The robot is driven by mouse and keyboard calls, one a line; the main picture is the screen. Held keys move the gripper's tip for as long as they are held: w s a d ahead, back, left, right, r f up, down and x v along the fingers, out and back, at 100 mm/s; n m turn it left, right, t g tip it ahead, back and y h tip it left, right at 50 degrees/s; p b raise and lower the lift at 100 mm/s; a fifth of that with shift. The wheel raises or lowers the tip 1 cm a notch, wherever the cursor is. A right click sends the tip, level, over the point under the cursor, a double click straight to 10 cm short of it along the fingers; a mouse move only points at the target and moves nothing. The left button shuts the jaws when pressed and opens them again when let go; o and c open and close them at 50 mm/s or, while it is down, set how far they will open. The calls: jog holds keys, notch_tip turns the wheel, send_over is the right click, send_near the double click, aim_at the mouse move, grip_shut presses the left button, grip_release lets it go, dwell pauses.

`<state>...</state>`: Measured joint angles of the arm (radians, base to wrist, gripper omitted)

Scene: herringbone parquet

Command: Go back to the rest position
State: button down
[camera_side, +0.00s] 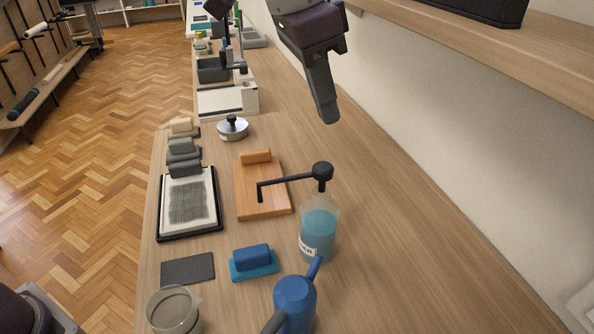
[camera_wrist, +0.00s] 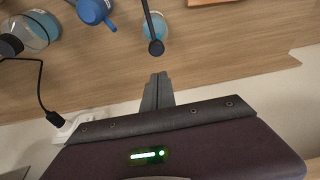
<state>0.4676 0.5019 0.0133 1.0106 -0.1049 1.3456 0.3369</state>
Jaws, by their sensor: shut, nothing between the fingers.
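My gripper (camera_side: 329,112) is shut and empty. It hangs above the back part of the wooden bench (camera_side: 400,270), near the wall, in the side view. In the wrist view my gripper (camera_wrist: 158,76) points toward the bench, its fingers together. Nothing touches the fingers. A bottle of blue liquid with a black pump top (camera_side: 318,232) stands on the bench, nearer the camera than my gripper. Its black top also shows in the wrist view (camera_wrist: 155,47), ahead of the fingertips.
A blue watering-can-like vessel (camera_side: 295,300), a glass beaker (camera_side: 173,310), a blue block (camera_side: 253,260), a wooden board (camera_side: 263,205) and a framed dark print (camera_side: 188,200) are on the bench. A shelf (camera_side: 480,45) runs along the wall.

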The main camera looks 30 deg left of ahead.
jog(key=shift+r, duration=0.55)
jog(key=s+a+r+n+t, duration=0.1)
jog(key=s+a+r+n, duration=0.1)
jog(key=s+a, duration=0.4)
jog(key=s+a+r+n+t, duration=0.15)
jog(key=s+a, duration=0.25)
jog(key=a, duration=0.5)
jog(key=s+a+f+n, duration=0.1)
jog(key=s+a+f, duration=0.1)
jog(key=s, duration=0.3)
jog(key=s+a+f+n+y, duration=0.1)
jog(key=s+a+f+n, duration=0.1)
jog(key=s+f, duration=0.3)
jog(key=s+a+f+n+y, duration=0.1)
jog(key=s+a+f+n, duration=0.1)
jog(key=s+a+f, duration=0.2)
jog(key=shift+s+a+t, duration=0.25)
jog(key=shift+s+t, duration=0.1)
jog(key=shift+s, duration=0.85)
